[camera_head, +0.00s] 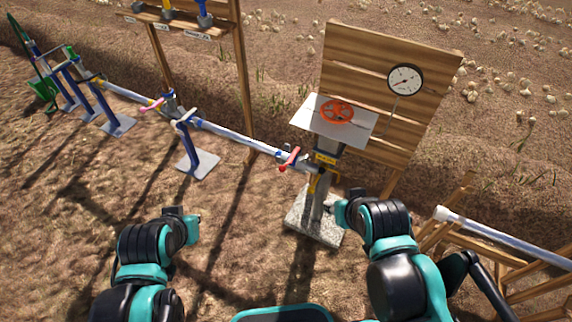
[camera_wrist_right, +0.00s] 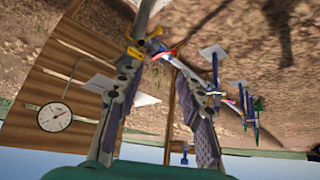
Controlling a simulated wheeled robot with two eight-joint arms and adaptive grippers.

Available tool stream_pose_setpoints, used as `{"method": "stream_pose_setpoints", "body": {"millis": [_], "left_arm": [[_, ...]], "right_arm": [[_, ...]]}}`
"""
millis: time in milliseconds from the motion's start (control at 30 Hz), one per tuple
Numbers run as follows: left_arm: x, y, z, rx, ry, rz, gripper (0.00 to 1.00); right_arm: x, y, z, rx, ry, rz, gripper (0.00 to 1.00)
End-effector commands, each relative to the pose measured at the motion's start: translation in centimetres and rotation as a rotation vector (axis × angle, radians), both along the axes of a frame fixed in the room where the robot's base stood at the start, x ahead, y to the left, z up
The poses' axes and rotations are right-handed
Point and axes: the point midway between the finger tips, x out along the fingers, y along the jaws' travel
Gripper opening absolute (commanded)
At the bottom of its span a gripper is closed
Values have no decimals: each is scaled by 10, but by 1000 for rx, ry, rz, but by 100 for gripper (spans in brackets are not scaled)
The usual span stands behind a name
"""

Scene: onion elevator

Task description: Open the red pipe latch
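The red latch (camera_head: 290,158) is a small red lever on the grey pipe, just left of the valve post with the orange handwheel (camera_head: 337,111). In the right wrist view the red latch (camera_wrist_right: 164,54) shows beyond and between the spread fingers of my right gripper (camera_wrist_right: 157,66), with nothing held. In the head view my right arm ends low beside the post, below and right of the latch; its fingers are hardly visible there. My left arm's end (camera_head: 180,219) is low at the left, away from the pipe; its fingers cannot be made out.
A wooden board with a round gauge (camera_head: 405,80) stands behind the post. The pipe (camera_head: 236,138) runs left to blue stands (camera_head: 188,150) and a second pinkish lever (camera_head: 152,104). A loose pipe (camera_head: 500,234) lies on wooden supports at right. Bare ground lies in front.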

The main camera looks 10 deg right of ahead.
Motion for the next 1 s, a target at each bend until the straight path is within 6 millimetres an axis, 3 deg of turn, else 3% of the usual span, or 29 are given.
{"method": "stream_pose_setpoints", "body": {"millis": [33, 100, 267, 567, 767, 1000], "left_arm": [[0, 0, 0, 0, 0, 0, 0], [0, 0, 0, 0, 0, 0, 0], [0, 0, 0, 0, 0, 0, 0], [0, 0, -2, 0, 0, 0, 0], [0, 0, -3, 0, 0, 0, 0], [0, 0, -4, 0, 0, 0, 0]], "right_arm": [[1, 0, 0, -2, 0, 2, 19], [4, 0, 1, -12, 2, 16, 0], [27, 2, 8, -88, 10, 102, 0], [112, 16, 10, -352, 44, 408, 0], [172, 33, -8, -532, 70, 618, 0], [240, 60, -51, -747, 105, 868, 0]]}}
